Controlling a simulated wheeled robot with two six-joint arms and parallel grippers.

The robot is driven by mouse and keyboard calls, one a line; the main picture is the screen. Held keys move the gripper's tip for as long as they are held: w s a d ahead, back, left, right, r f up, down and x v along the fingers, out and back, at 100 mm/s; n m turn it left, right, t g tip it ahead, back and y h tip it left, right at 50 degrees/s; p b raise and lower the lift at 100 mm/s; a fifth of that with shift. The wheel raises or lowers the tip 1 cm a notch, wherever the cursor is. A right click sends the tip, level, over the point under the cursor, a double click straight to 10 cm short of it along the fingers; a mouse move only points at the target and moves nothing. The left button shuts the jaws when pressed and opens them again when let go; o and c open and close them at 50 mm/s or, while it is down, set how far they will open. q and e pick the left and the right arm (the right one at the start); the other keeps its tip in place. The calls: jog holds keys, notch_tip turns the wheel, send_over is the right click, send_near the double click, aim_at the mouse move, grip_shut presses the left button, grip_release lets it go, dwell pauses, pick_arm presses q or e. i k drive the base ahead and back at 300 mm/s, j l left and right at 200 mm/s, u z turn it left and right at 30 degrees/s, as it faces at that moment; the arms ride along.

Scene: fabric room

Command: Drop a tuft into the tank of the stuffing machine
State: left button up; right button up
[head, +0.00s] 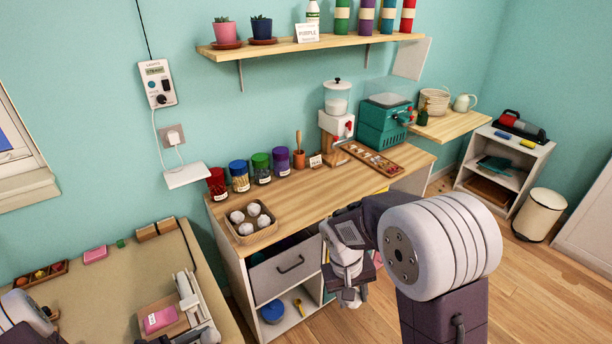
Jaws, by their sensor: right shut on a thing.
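A machine with a clear round tank (337,97) holding something white stands at the back of the wooden counter; I take it as the stuffing machine (338,124). Several white tufts (253,209) lie in a wicker basket (272,233) at the counter's front left. My right gripper (350,296) hangs in front of the counter, lower than its top and right of the basket. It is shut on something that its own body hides. Of my left arm, only parts show at the bottom left edge; whether its gripper (190,339) is open is unclear.
A teal machine with a clear cover (382,122) stands right of the tank. A tray of small items (372,160) lies in front of both. Several lidded jars (239,177) line the counter's back left. The counter's middle is clear. A shelf (310,43) hangs above.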

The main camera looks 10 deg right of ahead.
aim_at(396, 101)
jog(key=i+l+z, duration=0.4)
jog(key=i+l, duration=0.6)
jog(key=l, duration=0.4)
jog(key=i+l+z, duration=0.4)
jog(key=i+l, duration=0.65)
jog(key=i, duration=0.15)
